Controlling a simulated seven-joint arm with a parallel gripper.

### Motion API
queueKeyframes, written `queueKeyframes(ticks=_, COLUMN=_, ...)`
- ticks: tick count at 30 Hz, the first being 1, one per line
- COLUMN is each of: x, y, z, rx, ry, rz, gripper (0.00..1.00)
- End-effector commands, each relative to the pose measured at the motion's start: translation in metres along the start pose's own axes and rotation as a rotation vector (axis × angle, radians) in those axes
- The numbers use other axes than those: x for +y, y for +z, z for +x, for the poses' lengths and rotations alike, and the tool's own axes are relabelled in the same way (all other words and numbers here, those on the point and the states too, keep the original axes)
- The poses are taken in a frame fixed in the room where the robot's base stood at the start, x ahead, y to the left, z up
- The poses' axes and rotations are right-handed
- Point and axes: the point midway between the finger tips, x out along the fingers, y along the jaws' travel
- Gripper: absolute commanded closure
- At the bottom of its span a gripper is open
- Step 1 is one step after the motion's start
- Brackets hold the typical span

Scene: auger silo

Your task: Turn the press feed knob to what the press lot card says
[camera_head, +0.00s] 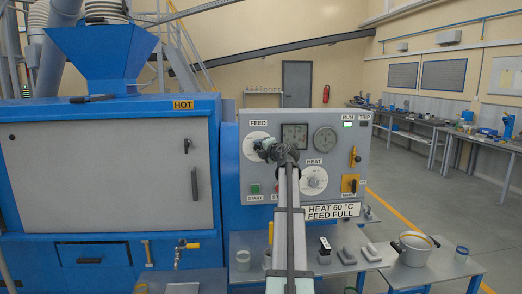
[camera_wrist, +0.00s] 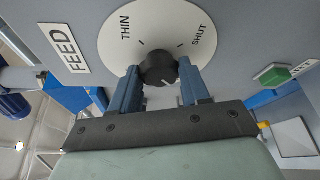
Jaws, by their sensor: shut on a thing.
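The round white feed dial (camera_head: 256,136) is at the upper left of the grey control panel, under a FEED label (camera_head: 258,121). In the wrist view the dial (camera_wrist: 112,48) reads THIN at upper left and SHUT at upper right; its lower part is hidden. My gripper (camera_wrist: 158,83) has its two blue fingers on either side of the black feed knob (camera_wrist: 157,66), shut on it. The knob's white mark points down and slightly right in that view, away from both words. The lot card (camera_head: 333,210) reads HEAT 60 °C, FEED FULL.
The heat dial (camera_head: 314,182) is right of my arm, below two gauges (camera_head: 326,140). A green START button (camera_head: 255,189) sits below the feed dial. A yellow-plated switch (camera_head: 350,183) is at the panel's right. A bench with a pot (camera_head: 414,252) stands below.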

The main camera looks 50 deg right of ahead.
Motion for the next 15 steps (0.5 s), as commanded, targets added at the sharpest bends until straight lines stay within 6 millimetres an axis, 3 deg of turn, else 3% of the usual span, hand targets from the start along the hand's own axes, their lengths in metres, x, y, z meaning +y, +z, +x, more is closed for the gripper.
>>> queueKeyframes(ticks=8, x=-0.0004, y=-0.0013, z=0.0001, rx=0.003, ry=-0.002, rz=-0.003, gripper=0.85)
queueKeyframes(ticks=9, x=-0.0004, y=-0.0012, z=0.0001, rx=0.003, ry=-0.002, rz=-0.003, gripper=0.52)
queueKeyframes(ticks=15, x=-0.0002, y=-0.0007, z=0.0, rx=0.002, ry=-0.001, rz=-0.002, gripper=0.33)
